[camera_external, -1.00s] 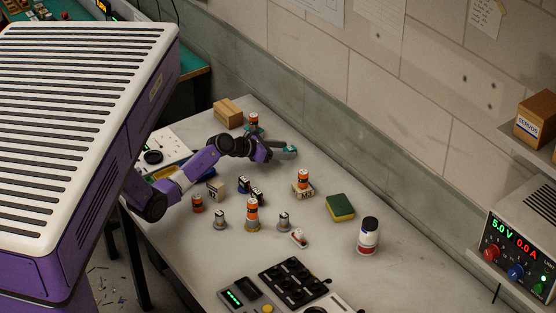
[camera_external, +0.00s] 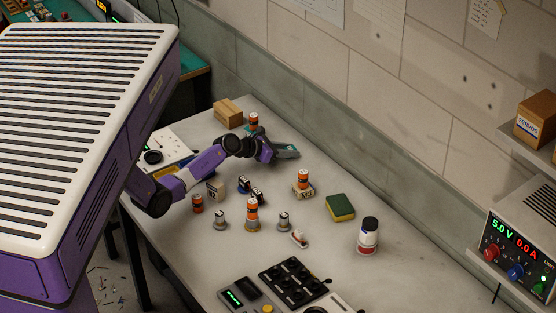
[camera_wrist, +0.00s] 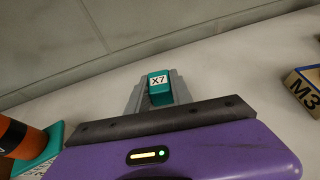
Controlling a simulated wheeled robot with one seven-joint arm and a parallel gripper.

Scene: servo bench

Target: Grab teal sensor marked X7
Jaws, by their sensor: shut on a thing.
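The teal sensor marked X7 (camera_wrist: 158,88) sits between the two grey fingers of my gripper (camera_wrist: 156,95) in the wrist view, its white label facing up. My gripper is shut on it. In the external view, my gripper (camera_external: 286,152) is over the back part of the bench near the wall, with a little teal showing between the fingers. I cannot tell whether the sensor is clear of the bench top.
An orange cylinder on a teal base (camera_wrist: 40,152) stands left of my gripper. A block marked M3 (camera_wrist: 306,90) is to the right; it bears an orange cylinder (camera_external: 303,178). A sponge (camera_external: 340,207), a white bottle (camera_external: 368,236) and a cardboard box (camera_external: 228,113) stand on the bench (camera_external: 330,245).

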